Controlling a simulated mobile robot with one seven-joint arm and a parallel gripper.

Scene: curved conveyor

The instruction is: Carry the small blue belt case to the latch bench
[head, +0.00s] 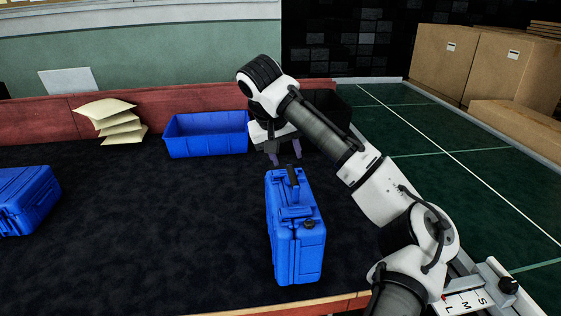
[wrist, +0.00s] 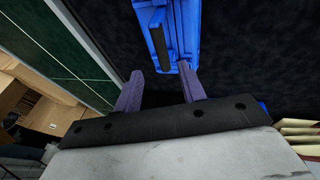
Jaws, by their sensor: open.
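A blue case (head: 296,245) stands upright on the dark surface in the middle, its black handle on top. In the wrist view the top of the blue case (wrist: 186,25) and its handle lie just beyond the fingertips. My gripper (head: 285,160) is open and empty, its purple fingers pointing down just behind and above the case. The fingers also show in the wrist view (wrist: 160,72), with nothing between them. A second blue case (head: 30,202) is cut off at the left edge. I cannot tell which surface is the latch bench.
A blue open bin (head: 207,135) and a black bin (head: 330,106) stand at the back. A stack of pale padded envelopes (head: 112,120) lies left of the blue bin. Cardboard boxes (head: 462,65) stand at far right. The dark surface between the cases (head: 150,220) is clear.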

